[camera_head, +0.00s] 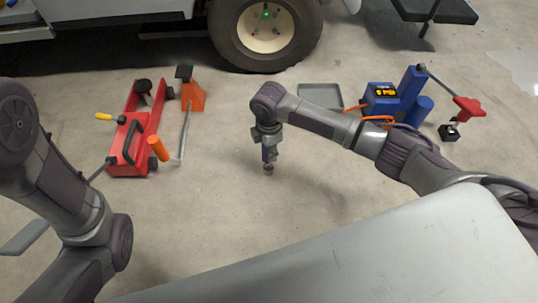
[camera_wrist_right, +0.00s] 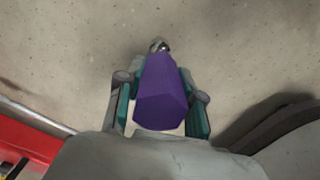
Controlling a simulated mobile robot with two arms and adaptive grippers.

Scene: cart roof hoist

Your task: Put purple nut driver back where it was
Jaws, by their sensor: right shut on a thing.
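The purple nut driver (camera_wrist_right: 161,98) is in my right gripper (camera_wrist_right: 160,105), with its faceted purple handle between the two teal-padded fingers and its metal tip (camera_wrist_right: 159,45) pointing away from the wrist. In the head view, my right gripper (camera_head: 268,142) points down above the bare floor, and a bit of the purple handle (camera_head: 267,153) shows between its fingers. The driver looks roughly upright there. My left arm comes in at the left of the head view, but its gripper is not visible.
A red floor jack (camera_head: 135,145) and an orange jack stand (camera_head: 193,95) are left of my right gripper. A grey tray (camera_head: 320,97) lies behind it. A blue hoist unit (camera_head: 410,92) stands at right. A cart wheel (camera_head: 265,30) is at the back. The floor around the gripper is clear.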

